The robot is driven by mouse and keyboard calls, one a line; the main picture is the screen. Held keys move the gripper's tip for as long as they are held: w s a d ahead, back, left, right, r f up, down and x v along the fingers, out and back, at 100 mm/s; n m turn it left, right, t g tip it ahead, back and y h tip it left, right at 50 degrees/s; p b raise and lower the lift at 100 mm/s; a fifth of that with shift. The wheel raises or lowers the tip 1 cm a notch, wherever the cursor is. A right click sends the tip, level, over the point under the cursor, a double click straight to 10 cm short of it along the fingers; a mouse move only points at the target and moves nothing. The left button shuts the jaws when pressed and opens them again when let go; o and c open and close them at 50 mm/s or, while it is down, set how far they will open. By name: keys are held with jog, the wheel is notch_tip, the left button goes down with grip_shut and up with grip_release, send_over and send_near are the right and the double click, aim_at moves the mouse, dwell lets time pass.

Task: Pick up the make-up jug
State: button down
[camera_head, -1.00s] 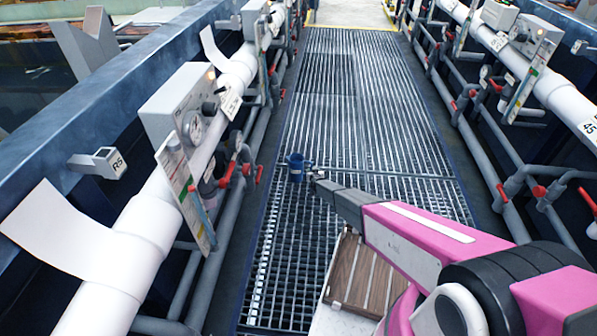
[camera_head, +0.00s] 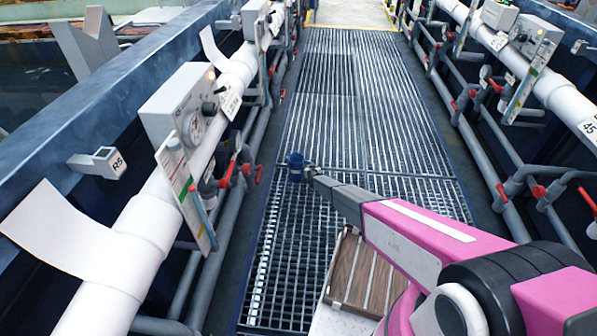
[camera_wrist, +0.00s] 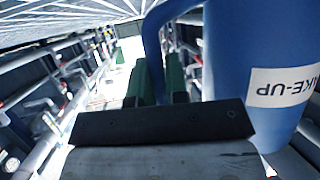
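The make-up jug (camera_head: 295,168) is a small dark blue jug over the metal grating, left of my gripper in the head view. In the wrist view the jug (camera_wrist: 250,60) fills the right side, bright blue, with a white "MAKE-UP" label upside down. Its handle (camera_wrist: 154,45) runs down between the green finger pads of my gripper (camera_wrist: 157,82). The pads sit close on both sides of the handle, and my gripper looks shut on it. In the head view my gripper (camera_head: 309,173) is at the jug's right side. I cannot tell whether the jug touches the grating.
The grating walkway (camera_head: 350,110) is clear ahead. A white pipe (camera_head: 150,225) with gauges, red-handled valves and a control box (camera_head: 178,105) lines the left. Similar pipes and valves (camera_head: 545,190) line the right. A wooden slatted surface (camera_head: 360,275) lies below my arm.

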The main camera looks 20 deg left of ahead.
jog(key=shift+r, duration=0.25)
notch_tip(320, 180, up, 9)
jog(key=shift+r, duration=0.35)
dwell(0.3)
dwell(0.5)
